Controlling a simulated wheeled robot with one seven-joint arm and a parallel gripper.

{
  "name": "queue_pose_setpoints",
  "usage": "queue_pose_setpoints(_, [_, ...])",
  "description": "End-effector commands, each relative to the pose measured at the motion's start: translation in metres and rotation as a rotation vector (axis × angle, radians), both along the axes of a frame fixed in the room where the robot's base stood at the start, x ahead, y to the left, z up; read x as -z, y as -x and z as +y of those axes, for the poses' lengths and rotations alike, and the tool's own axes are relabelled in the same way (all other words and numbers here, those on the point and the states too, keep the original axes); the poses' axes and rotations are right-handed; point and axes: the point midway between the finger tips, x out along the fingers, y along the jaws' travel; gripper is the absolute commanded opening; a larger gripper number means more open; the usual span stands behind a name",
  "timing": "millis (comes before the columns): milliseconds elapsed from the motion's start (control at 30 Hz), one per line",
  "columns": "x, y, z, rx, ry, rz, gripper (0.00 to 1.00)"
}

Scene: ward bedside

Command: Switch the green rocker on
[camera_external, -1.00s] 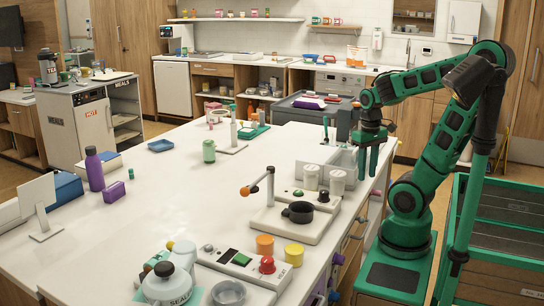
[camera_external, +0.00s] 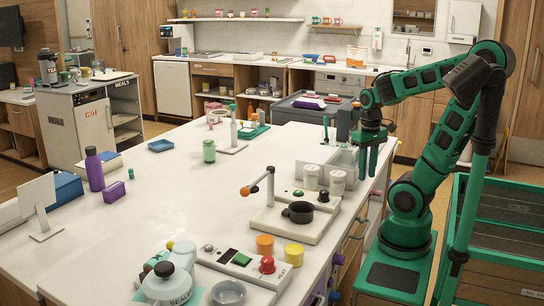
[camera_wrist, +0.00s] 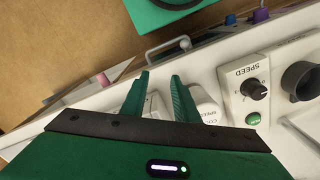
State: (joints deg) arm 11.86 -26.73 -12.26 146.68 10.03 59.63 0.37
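A green rocker (camera_external: 241,259) sits on a white control panel (camera_external: 212,259) at the front of the white counter, beside a red knob-like button (camera_external: 267,264). Whether the rocker is on or off cannot be told. My gripper (camera_external: 367,164) hangs over the counter's right edge, farther back and well away from the rocker. In the wrist view my gripper (camera_wrist: 160,78) has its two green fingers apart with nothing held between them. The rocker is not seen in the wrist view.
A stirring station (camera_external: 279,222) with a black pot (camera_external: 298,212) stands between my gripper and the rocker panel. The middle of the counter is clear.

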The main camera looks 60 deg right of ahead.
Motion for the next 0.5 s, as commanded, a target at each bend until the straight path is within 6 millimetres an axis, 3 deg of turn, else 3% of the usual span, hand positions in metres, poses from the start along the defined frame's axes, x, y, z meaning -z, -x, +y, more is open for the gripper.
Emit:
queue_pose_setpoints(33, [-0.002, 0.003, 0.000, -0.001, 0.000, -0.002, 0.14])
queue_pose_setpoints(100, [-0.011, 0.012, 0.000, 0.000, 0.001, -0.016, 0.00])
queue_pose_setpoints(167, [-0.020, 0.012, -0.001, 0.001, 0.003, -0.020, 0.00])
queue_pose_setpoints(500, [-0.109, 0.011, 0.000, 0.002, 0.003, -0.018, 0.00])
